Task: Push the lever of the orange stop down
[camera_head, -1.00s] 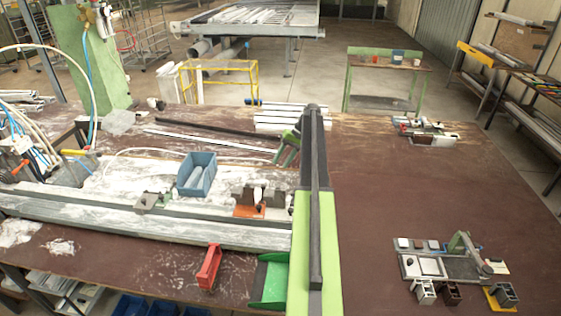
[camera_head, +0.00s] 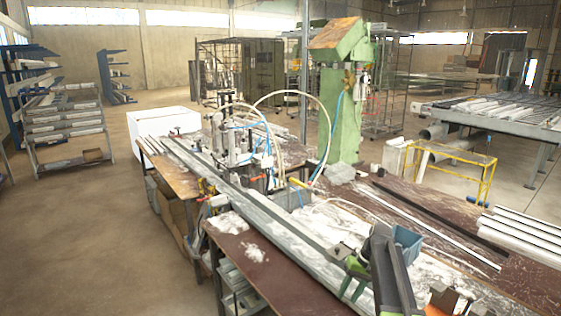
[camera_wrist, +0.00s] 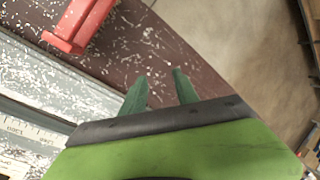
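The orange stop (camera_head: 442,298) shows at the lower right of the head view, on the bench's right part, cut off by the bottom edge and partly behind my arm. Brown blocks stand on it; I cannot make out its lever. My gripper (camera_head: 351,288) is left of it in the head view, over the rail. In the wrist view my gripper (camera_wrist: 160,84) has two green fingers apart with nothing between them. The orange stop is not seen in the wrist view.
A red handle-like part (camera_wrist: 80,24) lies top left in the wrist view, beside the grey rail (camera_wrist: 50,85). A blue bin (camera_head: 407,243) stands behind my arm. A green machine column (camera_head: 340,115) rises at the back. Open floor (camera_head: 110,230) lies left.

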